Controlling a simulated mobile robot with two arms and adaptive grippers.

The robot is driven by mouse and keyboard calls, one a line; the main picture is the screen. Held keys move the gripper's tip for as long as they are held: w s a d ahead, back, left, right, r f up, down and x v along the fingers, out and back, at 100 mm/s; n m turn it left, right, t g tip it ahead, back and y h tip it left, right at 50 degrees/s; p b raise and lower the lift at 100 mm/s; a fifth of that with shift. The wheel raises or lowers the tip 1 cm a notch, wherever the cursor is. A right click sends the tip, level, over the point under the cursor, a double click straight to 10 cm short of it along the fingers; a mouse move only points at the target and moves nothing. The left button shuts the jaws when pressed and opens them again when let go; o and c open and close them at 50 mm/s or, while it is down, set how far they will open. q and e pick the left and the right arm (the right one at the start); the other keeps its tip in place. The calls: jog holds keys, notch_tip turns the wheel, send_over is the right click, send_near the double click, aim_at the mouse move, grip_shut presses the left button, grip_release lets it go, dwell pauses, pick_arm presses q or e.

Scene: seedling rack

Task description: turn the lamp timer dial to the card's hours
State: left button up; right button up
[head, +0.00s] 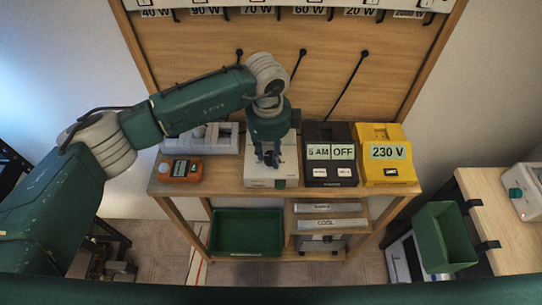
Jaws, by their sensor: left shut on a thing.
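My left gripper (269,158) reaches down from above onto a white box (266,183) on the bench. It is shut on a small dark part on top of that box, which looks like the timer dial; the fingers hide most of it, and its pointer and marks cannot be read. Just to the right, a black box (331,178) carries white labels (331,152) that read "5 AM" and "OFF". Which of the labels in view is the hours card I cannot tell. My right gripper is out of view.
A yellow box (386,174) marked "230 V" stands at the bench's right end. An orange device (181,169) and a white socket block (210,138) are at left. A wooden board (300,50) with wattage labels rises behind. A green tray (247,231) sits below.

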pick_arm(q)
jog(key=m+b, duration=0.3)
jog(key=b, duration=0.1)
jog(key=m+b, duration=0.7)
jog(key=b, duration=0.2)
jog(key=shift+w+f+m, duration=0.1)
jog(key=shift+w+m, duration=0.15)
jog(key=shift+m, duration=0.15)
jog(key=m+b, duration=0.3)
jog(key=m, duration=0.1)
jog(key=shift+m+g, duration=0.3)
jog(key=m+b, duration=0.1)
jog(key=m, duration=0.1)
jog(key=m+b, duration=0.1)
jog(key=m, duration=0.1)
jog(key=shift+r+m, duration=0.2)
jog(key=shift+m, duration=0.1)
jog(key=m+b, duration=0.1)
jog(key=m, duration=0.3)
jog(key=shift+d, duration=0.1)
jog(key=m, duration=0.5)
jog(key=shift+r+g, duration=0.1)
jog(key=shift+g, duration=0.2)
jog(key=m, duration=0.4)
jog(key=shift+d+m+y, duration=0.1)
jog(key=shift+m+y, duration=0.2)
jog(key=shift+m, duration=2.2)
jog(key=shift+s, duration=0.1)
